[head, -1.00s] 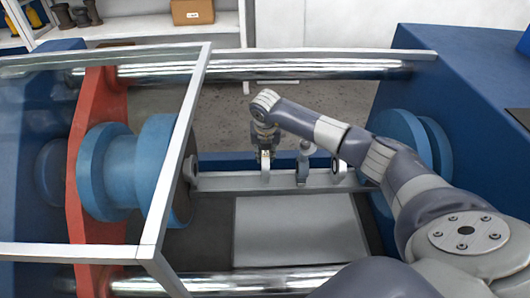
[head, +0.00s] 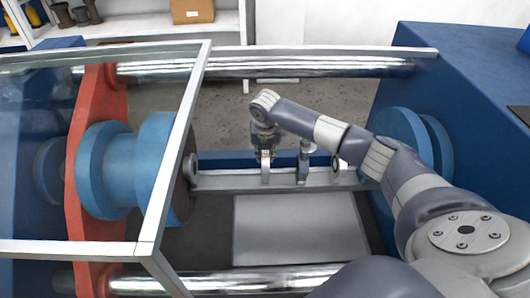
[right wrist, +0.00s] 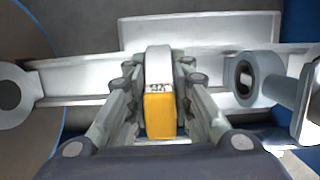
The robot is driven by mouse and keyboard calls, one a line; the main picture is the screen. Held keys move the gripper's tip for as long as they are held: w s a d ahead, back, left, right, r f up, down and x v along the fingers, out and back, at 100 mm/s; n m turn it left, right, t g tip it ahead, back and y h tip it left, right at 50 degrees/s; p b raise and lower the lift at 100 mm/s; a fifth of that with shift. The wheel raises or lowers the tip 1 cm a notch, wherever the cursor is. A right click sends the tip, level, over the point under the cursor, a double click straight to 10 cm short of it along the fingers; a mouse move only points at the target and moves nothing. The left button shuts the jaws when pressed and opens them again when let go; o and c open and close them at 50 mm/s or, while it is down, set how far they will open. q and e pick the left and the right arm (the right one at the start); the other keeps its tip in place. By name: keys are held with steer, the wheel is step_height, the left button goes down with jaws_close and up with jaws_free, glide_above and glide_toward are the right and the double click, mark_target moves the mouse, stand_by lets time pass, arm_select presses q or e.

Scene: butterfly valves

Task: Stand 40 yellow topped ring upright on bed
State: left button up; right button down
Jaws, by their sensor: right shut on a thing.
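The yellow-topped ring (right wrist: 160,112) is between the two fingers of my right gripper (right wrist: 158,98) in the right wrist view. Its yellow end faces the camera, with small dark print at the edge and a pale band beyond it. In the head view my right gripper (head: 265,152) points down, shut on the ring (head: 265,166), which looks upright at the pale bed (head: 230,182). I cannot tell whether its foot bears on the bed. My left gripper is not in view.
A grey-blue valve piece (head: 303,166) stands close to the right of the held ring; it also shows in the right wrist view (right wrist: 262,78). Another ring (head: 191,169) is at the bed's left end. A glazed frame (head: 178,150) and chrome bars (head: 300,67) surround the space.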

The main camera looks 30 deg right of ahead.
steer(key=shift+f+b, duration=0.65)
steer(key=shift+f, duration=0.15)
stand_by(1.9)
steer(key=c, duration=1.9)
jaws_free()
steer(key=shift+o, duration=0.6)
steer(key=o, duration=0.6)
steer(key=shift+f, duration=0.1)
steer(key=v, duration=1.2)
